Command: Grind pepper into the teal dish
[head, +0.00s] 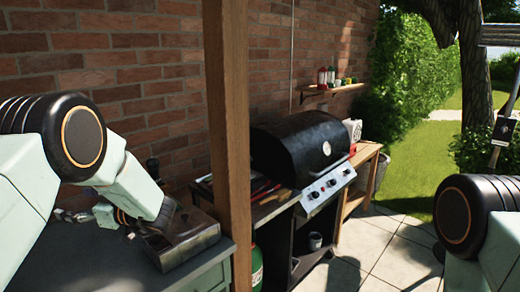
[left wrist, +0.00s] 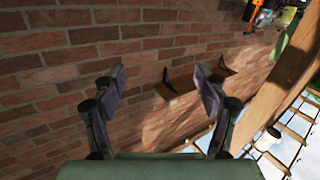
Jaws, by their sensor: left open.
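My left gripper (head: 72,215) is low at the left in the head view, over the grey-green table (head: 75,255) and partly hidden by my own arm. In the left wrist view the left gripper (left wrist: 159,78) is open, with nothing between its fingers, and it faces the brick wall. A small dark upright thing (head: 152,166) stands behind my left forearm in the head view; I cannot tell if it is the pepper mill. I see no teal dish in either view. My right arm is at the right edge of the head view; its gripper does not show.
A dark open box (head: 185,243) sits at the table's right end, close to my left forearm. A wooden post (head: 228,150) rises beside it. A black grill (head: 300,150) stands beyond, with a shelf (head: 335,91) on the brick wall (head: 100,60). Paving (head: 385,250) lies open at the right.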

